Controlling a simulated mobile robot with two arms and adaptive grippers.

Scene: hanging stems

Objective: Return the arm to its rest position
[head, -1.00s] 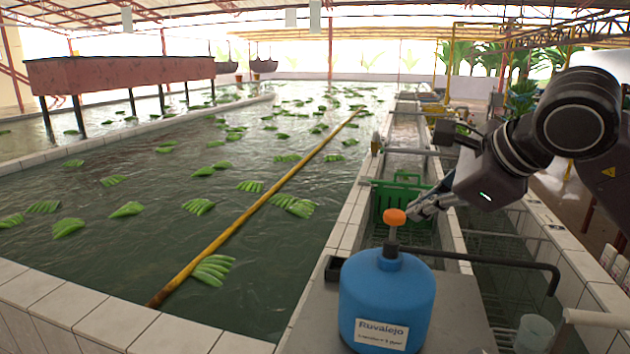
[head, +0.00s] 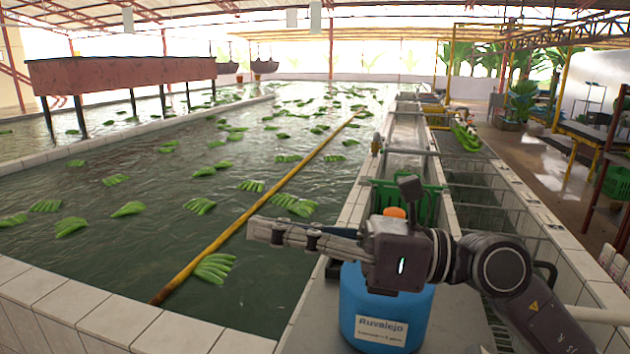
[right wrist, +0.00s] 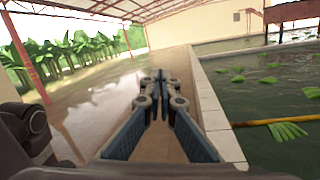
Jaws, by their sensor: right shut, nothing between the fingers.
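My right gripper (head: 250,228) is shut and empty. In the head view its arm comes in from the lower right and the fingers point left, in front of the pool's near right corner. The right wrist view shows the closed fingers (right wrist: 162,85) side by side with nothing between them. My right arm covers the upper part of a blue jug (head: 380,308); its orange cap (head: 395,212) shows just behind the wrist. I cannot tell the gap between wrist and cap. My left gripper is not in view.
A pool (head: 110,265) with floating green banana bunches fills the left, crossed by a yellow pole (head: 235,225). A tiled rim (head: 100,325) edges it. A green crate (head: 428,205) sits in the trough behind my wrist. Open floor (right wrist: 95,100) shows in the wrist view.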

